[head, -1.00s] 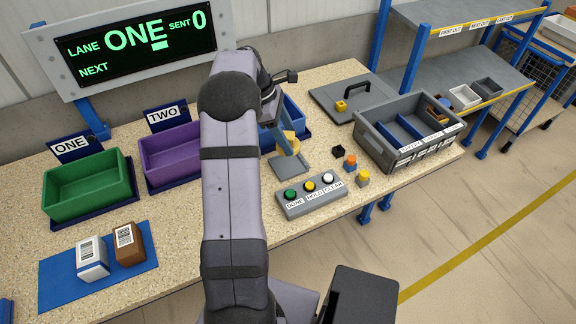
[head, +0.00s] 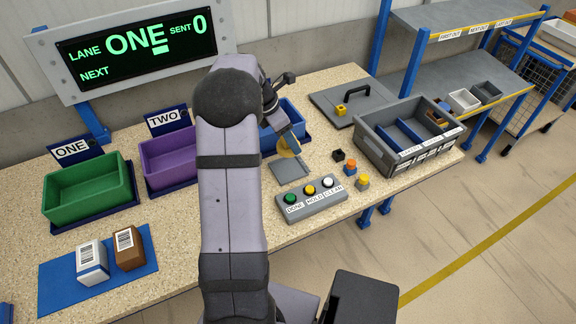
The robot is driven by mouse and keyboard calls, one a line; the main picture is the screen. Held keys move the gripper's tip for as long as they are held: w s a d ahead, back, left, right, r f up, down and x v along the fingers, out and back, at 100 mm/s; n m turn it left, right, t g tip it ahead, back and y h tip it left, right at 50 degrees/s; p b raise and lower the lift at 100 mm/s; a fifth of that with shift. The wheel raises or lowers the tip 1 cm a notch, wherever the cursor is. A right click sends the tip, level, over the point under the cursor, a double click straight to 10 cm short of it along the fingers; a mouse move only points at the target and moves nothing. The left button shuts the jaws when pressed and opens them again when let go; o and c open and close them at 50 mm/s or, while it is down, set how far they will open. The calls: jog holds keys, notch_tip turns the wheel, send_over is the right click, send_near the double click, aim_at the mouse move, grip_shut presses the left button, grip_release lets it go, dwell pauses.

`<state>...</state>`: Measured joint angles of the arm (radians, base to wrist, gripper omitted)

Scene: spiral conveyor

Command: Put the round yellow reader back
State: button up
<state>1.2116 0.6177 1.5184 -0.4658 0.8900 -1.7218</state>
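The round yellow reader (head: 288,147) shows as a yellow disc low behind my forearm, just above the back of a grey square pad (head: 290,168). My gripper (head: 287,143) is at the reader, and the two move together, so it appears shut on it. My arm hides much of the gripper, and the fingertips are hard to make out. I cannot tell whether the reader touches the pad.
Green (head: 88,190) and purple (head: 168,155) bins stand left, a blue bin (head: 292,115) behind the gripper. A button box (head: 311,201), small blocks (head: 351,167) and a grey crate (head: 408,140) stand right. Two barcoded parcels (head: 110,254) lie on a blue mat.

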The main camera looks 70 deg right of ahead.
jog(key=shift+f+p, duration=1.4)
jog(key=shift+f, duration=3.15)
jog(key=shift+f, duration=0.15)
jog(key=o, duration=1)
jog(key=shift+c, duration=0.2)
jog(key=shift+f+b, duration=0.15)
jog(key=shift+b, duration=0.3)
